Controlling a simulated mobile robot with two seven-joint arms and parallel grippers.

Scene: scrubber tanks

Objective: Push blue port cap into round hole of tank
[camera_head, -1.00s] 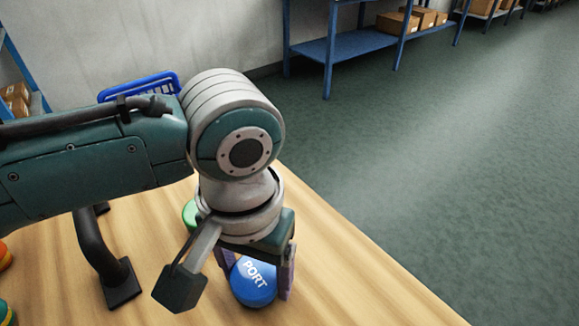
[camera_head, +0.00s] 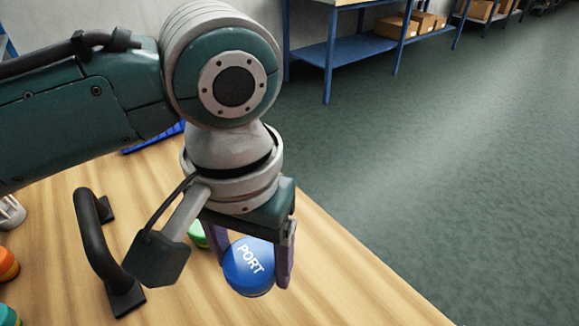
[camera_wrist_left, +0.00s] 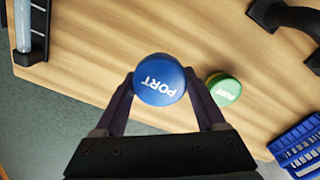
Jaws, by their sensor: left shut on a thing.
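The blue port cap (camera_head: 250,268), round with white PORT lettering, is between the fingers of my left gripper (camera_head: 253,262). The gripper is shut on it and points down, holding it above the wooden table. The left wrist view also shows the cap (camera_wrist_left: 160,80) between the fingertips, lettering facing the camera. A green cap (camera_wrist_left: 224,88) lies on the table beside it; in the head view this green cap (camera_head: 198,235) is mostly hidden behind the gripper. I cannot make out the tank or its round hole in these frames. My right gripper is not in view.
A black arched handle (camera_head: 92,235) stands on the table (camera_head: 330,275) left of the gripper. An orange cap (camera_head: 8,264) is at the left edge. A blue basket (camera_wrist_left: 300,145) is partly visible. The table's right part is clear; floor lies beyond its edge.

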